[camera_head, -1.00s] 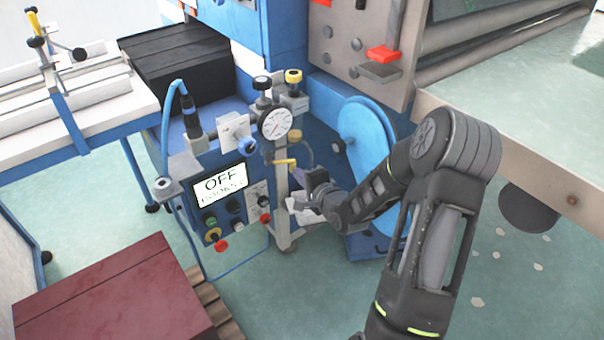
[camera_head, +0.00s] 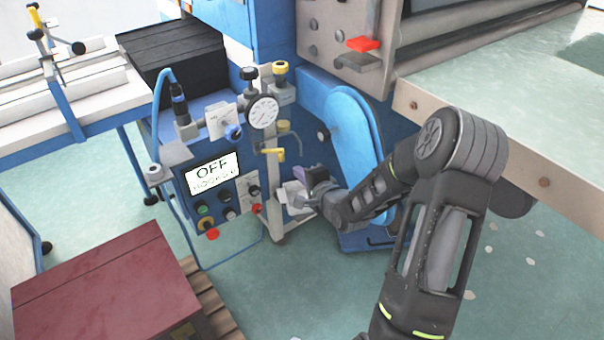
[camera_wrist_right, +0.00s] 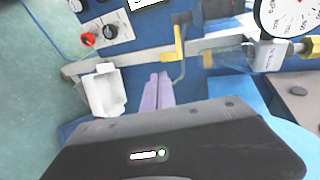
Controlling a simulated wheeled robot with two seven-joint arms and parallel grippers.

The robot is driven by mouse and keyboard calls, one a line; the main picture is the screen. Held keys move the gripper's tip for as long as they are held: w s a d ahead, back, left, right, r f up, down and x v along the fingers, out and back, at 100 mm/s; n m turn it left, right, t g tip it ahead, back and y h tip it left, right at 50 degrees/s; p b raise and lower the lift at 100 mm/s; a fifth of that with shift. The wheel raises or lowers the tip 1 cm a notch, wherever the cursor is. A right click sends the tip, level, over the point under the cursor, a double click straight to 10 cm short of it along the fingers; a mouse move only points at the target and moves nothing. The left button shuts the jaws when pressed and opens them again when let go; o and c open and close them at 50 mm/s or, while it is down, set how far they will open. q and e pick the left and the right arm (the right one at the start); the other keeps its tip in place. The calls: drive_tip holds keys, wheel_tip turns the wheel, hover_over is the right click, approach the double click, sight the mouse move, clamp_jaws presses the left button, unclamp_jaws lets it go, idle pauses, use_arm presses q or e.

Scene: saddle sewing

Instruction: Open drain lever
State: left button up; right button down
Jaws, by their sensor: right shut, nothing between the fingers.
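The drain lever appears to be the small yellow handle (camera_head: 274,154) on the upright pipe below the round gauge (camera_head: 263,112). It sticks out across the pipe, and in the right wrist view the yellow handle (camera_wrist_right: 179,46) stands just beyond the fingertips. My right gripper (camera_head: 299,174) is just right of and below the handle, apart from it. Its purple fingers (camera_wrist_right: 157,92) are shut together with nothing between them. My left gripper is not in view.
A control panel screen (camera_head: 212,173) reading OFF is left of the pipe. A white open box (camera_wrist_right: 104,92) sits beside the fingers. A blue wheel-like cover (camera_head: 352,135) stands close behind my right arm. A dark red box (camera_head: 110,290) is at lower left.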

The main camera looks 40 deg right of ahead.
drive_tip(key=d+p+v, duration=0.1)
drive_tip(key=v, duration=0.7)
drive_tip(key=shift+s+d, duration=0.25)
drive_tip(key=shift+d, duration=0.1)
drive_tip(key=shift+r, duration=0.15)
